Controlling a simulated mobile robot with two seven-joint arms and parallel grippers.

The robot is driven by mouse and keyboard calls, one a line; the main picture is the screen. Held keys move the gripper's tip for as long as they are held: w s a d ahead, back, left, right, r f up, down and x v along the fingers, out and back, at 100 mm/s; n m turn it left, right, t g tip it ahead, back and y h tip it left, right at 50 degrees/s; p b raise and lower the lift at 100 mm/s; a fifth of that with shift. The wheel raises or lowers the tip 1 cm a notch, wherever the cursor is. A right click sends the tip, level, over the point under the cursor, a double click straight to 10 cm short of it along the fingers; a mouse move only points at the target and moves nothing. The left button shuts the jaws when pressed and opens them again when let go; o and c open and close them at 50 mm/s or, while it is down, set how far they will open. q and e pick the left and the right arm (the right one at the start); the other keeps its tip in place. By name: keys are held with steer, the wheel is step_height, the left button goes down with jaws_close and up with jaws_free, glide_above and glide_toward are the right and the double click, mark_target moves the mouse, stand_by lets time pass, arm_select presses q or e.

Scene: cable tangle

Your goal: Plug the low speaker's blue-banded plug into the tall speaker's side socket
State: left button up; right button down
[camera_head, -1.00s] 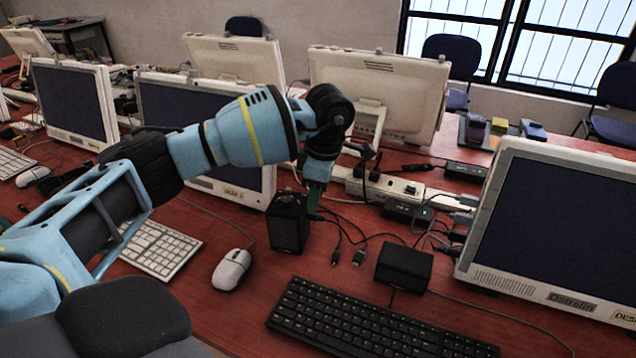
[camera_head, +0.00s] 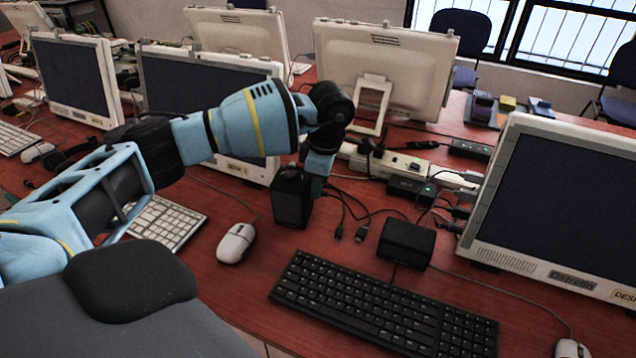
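The tall speaker (camera_head: 291,198) is a black upright box on the red table, left of centre. The low speaker (camera_head: 406,242) is a shorter black box to its right. Two small dark plugs, a left one (camera_head: 338,233) and a right one (camera_head: 360,234), lie on cables between the speakers. I cannot make out a blue band on either. My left gripper (camera_head: 317,183) points down close by the tall speaker's right rear side. Its fingers are small and partly hidden, so I cannot tell their opening or any contact. My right gripper is out of view.
A black keyboard (camera_head: 385,305) lies in front of the speakers and a white mouse (camera_head: 236,243) to the left. A power strip (camera_head: 395,163) and tangled cables lie behind. A monitor (camera_head: 560,210) stands at the right. Some bare table shows between mouse and keyboard.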

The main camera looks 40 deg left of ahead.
arm_select(q)
steer(key=o, duration=0.8)
steer(key=shift+r, duration=0.15)
steer(key=r, duration=0.6)
steer(key=shift+w+d+r, duration=0.2)
steer(key=shift+d+r, duration=0.1)
steer(key=shift+d, duration=0.1)
steer(key=shift+r, duration=0.5)
